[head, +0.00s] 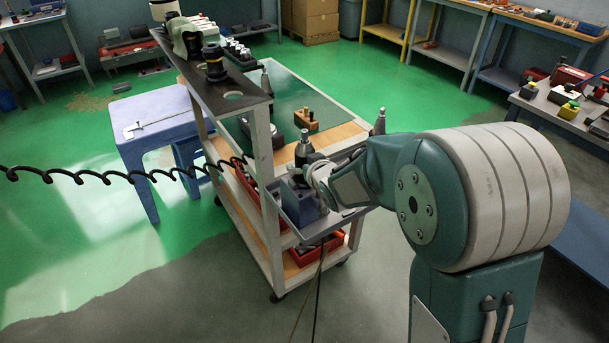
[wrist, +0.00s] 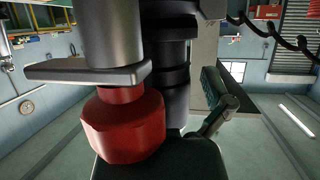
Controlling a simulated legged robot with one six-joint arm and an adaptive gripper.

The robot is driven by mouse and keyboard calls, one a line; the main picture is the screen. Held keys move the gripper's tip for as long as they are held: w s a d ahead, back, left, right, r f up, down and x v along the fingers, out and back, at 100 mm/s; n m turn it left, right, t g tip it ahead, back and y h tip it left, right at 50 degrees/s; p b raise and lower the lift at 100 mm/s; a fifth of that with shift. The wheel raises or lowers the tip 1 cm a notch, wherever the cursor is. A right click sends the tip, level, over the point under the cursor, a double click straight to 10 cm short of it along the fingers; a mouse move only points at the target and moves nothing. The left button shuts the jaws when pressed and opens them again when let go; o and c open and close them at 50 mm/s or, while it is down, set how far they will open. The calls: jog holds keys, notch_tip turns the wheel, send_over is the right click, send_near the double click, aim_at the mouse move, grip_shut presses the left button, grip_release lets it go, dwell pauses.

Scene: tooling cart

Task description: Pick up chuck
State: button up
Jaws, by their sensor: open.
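In the head view a dark, upright tool holder with a narrow top, which looks like the chuck (head: 304,148), stands at the blue block (head: 297,197) on the cart's near tray. My gripper (head: 309,176) is low beside it, at its right, and partly covers the block. In the wrist view a grey cylinder with a flat flange and a red faceted part (wrist: 123,125) fill the left, very close. A black cylinder (wrist: 172,75) stands behind them. One dark finger of the open gripper shows at right; the other finger and any contact are hidden.
The cart's green mat (head: 290,90) holds a wooden block with pegs (head: 306,119). Another pointed holder (head: 379,122) stands right of the chuck, close to my arm. A raised dark shelf (head: 205,88) and its post rise at left. A coiled cable (head: 100,175) hangs across the left.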

jog(key=shift+w+a+f, duration=0.1)
jog(key=shift+w, duration=0.05)
jog(key=c, duration=1.3)
jog(key=shift+a+r, duration=0.1)
jog(key=shift+r, duration=0.15)
